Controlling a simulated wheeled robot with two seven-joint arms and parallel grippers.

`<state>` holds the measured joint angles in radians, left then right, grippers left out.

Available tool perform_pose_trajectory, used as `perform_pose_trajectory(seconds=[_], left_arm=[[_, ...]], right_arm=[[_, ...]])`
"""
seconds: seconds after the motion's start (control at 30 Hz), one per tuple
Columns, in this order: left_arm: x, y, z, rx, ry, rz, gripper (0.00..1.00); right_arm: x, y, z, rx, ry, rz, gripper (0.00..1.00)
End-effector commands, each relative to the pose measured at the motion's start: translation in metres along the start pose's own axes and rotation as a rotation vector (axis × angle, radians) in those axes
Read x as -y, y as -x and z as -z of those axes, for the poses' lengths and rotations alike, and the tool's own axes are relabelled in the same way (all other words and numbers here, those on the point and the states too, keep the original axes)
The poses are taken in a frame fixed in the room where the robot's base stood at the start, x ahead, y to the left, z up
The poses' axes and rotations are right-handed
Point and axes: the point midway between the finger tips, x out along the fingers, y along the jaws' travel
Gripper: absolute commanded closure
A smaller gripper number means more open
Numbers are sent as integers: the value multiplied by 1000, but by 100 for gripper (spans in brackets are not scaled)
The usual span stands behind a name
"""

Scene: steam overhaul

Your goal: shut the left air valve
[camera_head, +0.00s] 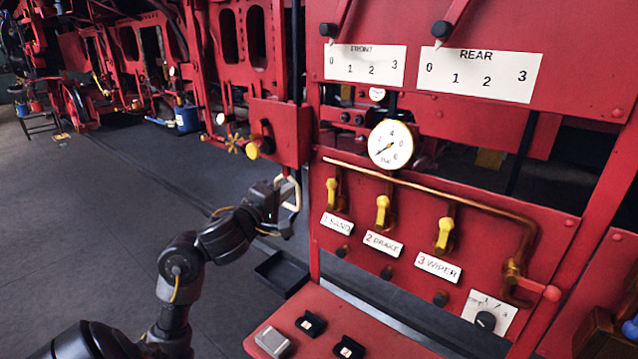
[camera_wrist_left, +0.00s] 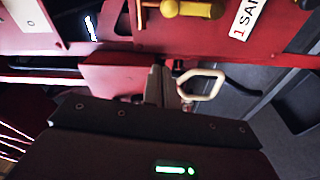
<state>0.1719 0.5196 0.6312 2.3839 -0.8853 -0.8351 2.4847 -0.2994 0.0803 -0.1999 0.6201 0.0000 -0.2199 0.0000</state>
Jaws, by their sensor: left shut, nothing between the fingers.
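The left air valve, labelled 1 SAND, has a yellow lever (camera_head: 331,192) on the red panel, pointing roughly downward. It also shows in the left wrist view as a yellow handle (camera_wrist_left: 197,9) on a copper-coloured fitting. My left gripper (camera_head: 282,188) is shut and empty, to the left of this lever and apart from it. Its fingers (camera_wrist_left: 163,90) are beside a cream loop handle (camera_wrist_left: 205,85); whether they touch it I cannot tell. My right gripper is not in view.
Two more yellow levers, BRAKE (camera_head: 383,210) and WIPER (camera_head: 445,234), are to the right under a copper pipe (camera_head: 440,190). A pressure gauge (camera_head: 391,144) is above. A red shelf (camera_head: 330,310) juts out below. Open floor lies left.

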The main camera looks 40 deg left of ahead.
Motion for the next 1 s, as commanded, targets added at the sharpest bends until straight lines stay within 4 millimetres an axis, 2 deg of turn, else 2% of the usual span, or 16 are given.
perform_pose_trajectory(seconds=[0.17,0.27,0.7,0.8,1.0], left_arm=[[1,-4,0,-1,1,1,100],[2,-15,0,-1,3,0,100],[1,-101,0,1,5,2,100],[0,-96,-16,2,1,2,100],[1,-89,-33,0,0,2,100]], right_arm=[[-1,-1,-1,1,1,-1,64],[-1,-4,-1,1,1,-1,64],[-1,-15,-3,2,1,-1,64],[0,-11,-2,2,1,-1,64],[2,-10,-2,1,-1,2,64]])
